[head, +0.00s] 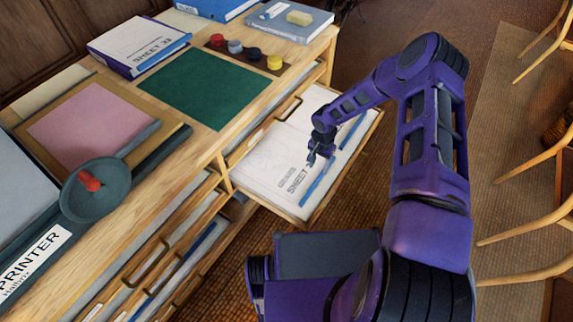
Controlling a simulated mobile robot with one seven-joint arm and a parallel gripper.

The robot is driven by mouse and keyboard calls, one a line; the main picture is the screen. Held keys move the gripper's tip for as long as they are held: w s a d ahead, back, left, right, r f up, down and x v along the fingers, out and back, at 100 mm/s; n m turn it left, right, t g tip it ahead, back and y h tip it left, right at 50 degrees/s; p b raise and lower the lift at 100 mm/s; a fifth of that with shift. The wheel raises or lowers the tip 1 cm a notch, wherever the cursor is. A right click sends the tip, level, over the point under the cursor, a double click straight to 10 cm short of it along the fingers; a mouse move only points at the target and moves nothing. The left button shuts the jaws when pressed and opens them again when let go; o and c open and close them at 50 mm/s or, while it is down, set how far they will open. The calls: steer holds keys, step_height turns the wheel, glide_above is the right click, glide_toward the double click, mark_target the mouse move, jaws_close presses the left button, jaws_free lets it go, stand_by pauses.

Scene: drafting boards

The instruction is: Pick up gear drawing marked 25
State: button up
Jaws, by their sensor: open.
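An open drawer (322,205) holds white drawing sheets (262,160) with faint line work. The lettering "SHEET" shows near their front corner, but I cannot read its number for certain, so I cannot tell whether this is the gear drawing marked 25. A blue strip (318,180) lies along the right side of the sheets. My gripper (313,159) is above the drawer near the lettering, pointing down. It is open and looks empty. The gap between its fingertips and the paper is too small to judge.
A blue binder with a "SHEET" label (135,42) and a green mat (203,86) lie on the wooden cabinet top, with coloured pots (254,54) behind. A printer with a dark round dish (96,198) stands left. Lower drawers (150,265) hold papers. Wooden chairs (540,165) stand right.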

mark_target(318, 179)
steer(key=shift+d+f+b, duration=0.2)
steer(key=shift+f, duration=1.55)
steer(key=shift+d+f+b, duration=0.15)
steer(key=shift+f, duration=1.6)
jaws_close()
